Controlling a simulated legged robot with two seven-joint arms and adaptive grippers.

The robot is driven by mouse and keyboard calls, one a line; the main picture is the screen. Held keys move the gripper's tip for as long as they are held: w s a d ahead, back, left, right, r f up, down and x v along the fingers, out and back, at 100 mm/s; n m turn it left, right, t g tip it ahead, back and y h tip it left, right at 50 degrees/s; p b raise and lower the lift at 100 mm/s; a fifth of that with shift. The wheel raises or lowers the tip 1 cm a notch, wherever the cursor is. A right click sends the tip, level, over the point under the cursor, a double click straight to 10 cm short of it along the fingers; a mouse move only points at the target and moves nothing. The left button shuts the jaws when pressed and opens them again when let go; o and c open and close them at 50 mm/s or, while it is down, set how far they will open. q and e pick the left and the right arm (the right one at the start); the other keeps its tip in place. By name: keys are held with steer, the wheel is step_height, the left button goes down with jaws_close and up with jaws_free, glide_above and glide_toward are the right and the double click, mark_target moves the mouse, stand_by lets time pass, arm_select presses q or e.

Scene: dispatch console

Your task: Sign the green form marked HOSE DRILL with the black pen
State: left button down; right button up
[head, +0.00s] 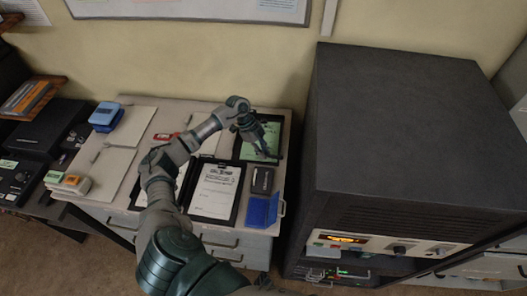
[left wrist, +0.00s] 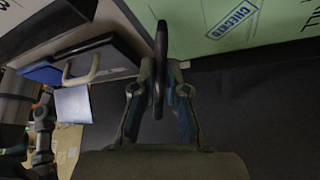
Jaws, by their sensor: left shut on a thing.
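The green form (head: 271,133) lies on a dark clipboard (head: 241,150) at the back right of the desk; part of it is behind my arm. It also shows in the left wrist view (left wrist: 200,20), with a blue CHECKED stamp and large letters cut off at the right edge. My left gripper (head: 262,150) is over the form's front part. In the left wrist view the gripper (left wrist: 159,92) is shut on the black pen (left wrist: 160,50), which points towards the form. I cannot tell whether the tip touches paper. My right gripper is not in view.
A white form (head: 215,192) on a black clipboard lies in front. A black case (head: 262,180) and a blue folder (head: 258,212) lie beside it. A red item (head: 164,136) and blue stacked boxes (head: 104,114) are further left. A tall dark cabinet (head: 410,130) stands to the right.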

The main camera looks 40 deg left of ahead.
arm_select(q)
steer(key=shift+a+f, duration=0.1)
steer(key=shift+a, duration=0.1)
steer(key=shift+a+f, duration=0.1)
steer(key=shift+a, duration=0.1)
steer(key=shift+d+f, duration=0.1)
steer(key=shift+d, duration=0.2)
steer(key=shift+a+f, duration=0.15)
stand_by(0.3)
steer(key=shift+w+d, duration=0.25)
steer(key=shift+w+d+p, duration=0.2)
steer(key=shift+d+p, duration=0.05)
steer(key=shift+p, duration=0.1)
